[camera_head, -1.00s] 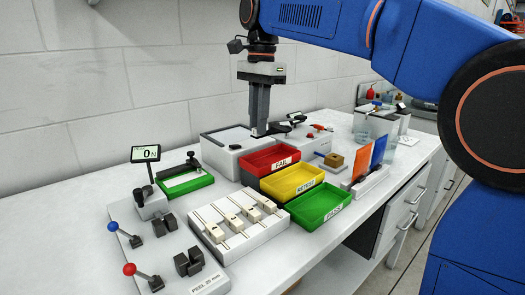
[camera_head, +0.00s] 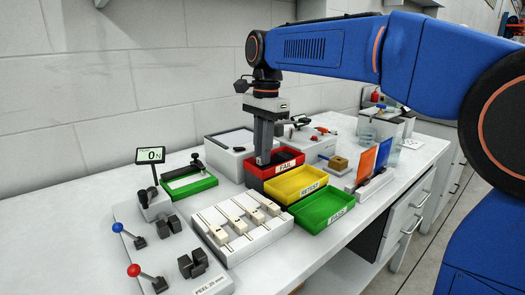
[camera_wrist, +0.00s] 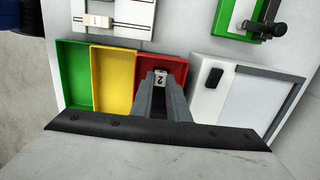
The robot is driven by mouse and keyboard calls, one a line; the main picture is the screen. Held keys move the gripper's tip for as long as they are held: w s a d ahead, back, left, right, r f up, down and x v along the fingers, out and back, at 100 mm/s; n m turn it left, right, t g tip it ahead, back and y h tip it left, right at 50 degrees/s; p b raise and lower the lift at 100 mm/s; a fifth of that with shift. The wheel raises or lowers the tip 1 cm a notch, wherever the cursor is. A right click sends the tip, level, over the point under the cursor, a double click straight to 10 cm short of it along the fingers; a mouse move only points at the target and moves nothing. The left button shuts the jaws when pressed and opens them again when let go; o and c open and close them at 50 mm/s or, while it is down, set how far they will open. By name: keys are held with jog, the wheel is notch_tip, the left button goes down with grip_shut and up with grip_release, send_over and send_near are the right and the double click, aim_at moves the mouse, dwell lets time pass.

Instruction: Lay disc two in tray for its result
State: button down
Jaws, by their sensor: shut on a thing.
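My gripper (camera_head: 263,160) is shut and points down over the red FAIL tray (camera_head: 289,163), at its left part. In the wrist view my gripper (camera_wrist: 160,80) holds a small pale piece marked 2, disc two (camera_wrist: 160,77), between its fingertips. The red tray (camera_wrist: 178,72) lies beneath it there. The yellow RETEST tray (camera_head: 296,184) and the green PASS tray (camera_head: 321,208) stand beside it in a row. I cannot tell whether the disc touches the tray floor.
A white box (camera_head: 230,143) stands behind the trays. A white slider rack (camera_head: 243,228) is at their left. A small display (camera_head: 150,155) and a green fixture (camera_head: 188,183) are farther left. Orange (camera_head: 366,166) and blue (camera_head: 383,152) panels stand at the right.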

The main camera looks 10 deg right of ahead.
jog(key=shift+f, duration=0.55)
jog(key=c, duration=1.7)
grip_release()
jog(key=r, duration=1.3)
jog(key=shift+w+d+r, duration=0.1)
jog(key=shift+w+d, duration=0.1)
jog(key=shift+d, duration=0.15)
